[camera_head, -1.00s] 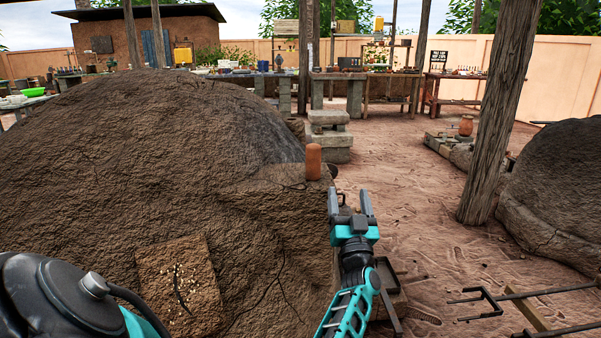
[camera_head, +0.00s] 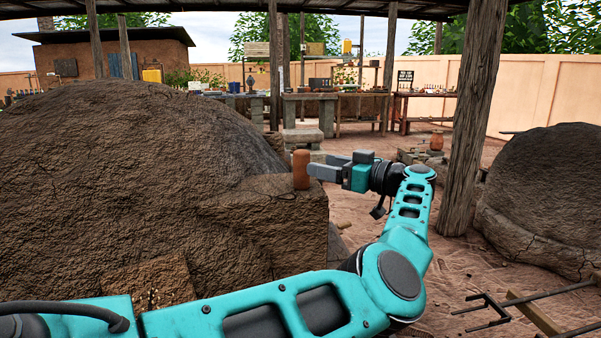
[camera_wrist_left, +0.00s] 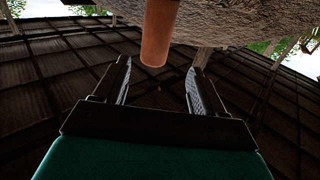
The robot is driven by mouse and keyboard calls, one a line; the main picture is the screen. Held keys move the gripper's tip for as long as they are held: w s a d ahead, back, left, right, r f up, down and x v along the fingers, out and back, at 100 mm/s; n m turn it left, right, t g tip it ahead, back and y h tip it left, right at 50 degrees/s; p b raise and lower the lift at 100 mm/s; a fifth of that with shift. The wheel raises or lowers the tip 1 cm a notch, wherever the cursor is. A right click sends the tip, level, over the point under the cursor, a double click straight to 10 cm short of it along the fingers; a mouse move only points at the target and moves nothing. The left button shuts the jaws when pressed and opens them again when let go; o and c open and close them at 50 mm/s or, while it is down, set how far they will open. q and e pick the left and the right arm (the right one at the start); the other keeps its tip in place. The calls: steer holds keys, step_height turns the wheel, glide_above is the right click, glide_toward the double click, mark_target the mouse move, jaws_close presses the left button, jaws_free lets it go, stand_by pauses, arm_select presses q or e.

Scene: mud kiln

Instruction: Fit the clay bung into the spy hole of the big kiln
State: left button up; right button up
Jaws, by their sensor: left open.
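The clay bung (camera_head: 301,170), an orange-brown cylinder, stands upright on a ledge at the right shoulder of the big mud kiln (camera_head: 120,170). My left gripper (camera_head: 321,167) is open just right of the bung, with its fingers pointing left at it. In the left wrist view, the bung (camera_wrist_left: 160,32) shows upside down, its end in line with the gap between the spread fingertips (camera_wrist_left: 160,68). I cannot tell whether a finger touches it. I cannot make out the spy hole. My right gripper is out of view.
My left arm crosses in front of the kiln's lower part. A wooden post (camera_head: 476,120) and a smaller kiln (camera_head: 545,195) stand to the right. Metal rods (camera_head: 490,310) lie at lower right. Loaded tables stand at the back. Open ground lies right of the ledge.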

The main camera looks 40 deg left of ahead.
mark_target(302, 159)
arm_select(q)
steer(key=a, duration=0.2)
steer(key=shift+s+a, duration=0.1)
steer(key=shift+a, duration=0.3)
steer(key=a, duration=0.2)
steer(key=a+b, duration=0.1)
steer(key=a, duration=0.1)
steer(key=shift+a+f+b, duration=0.2)
steer(key=shift+a+b, duration=0.05)
steer(key=shift+b, duration=0.05)
steer(key=shift+a+r, duration=0.1)
steer(key=shift+a, duration=0.25)
steer(key=c, duration=1.1)
steer(key=shift+c, duration=0.4)
steer(key=shift+r, duration=0.1)
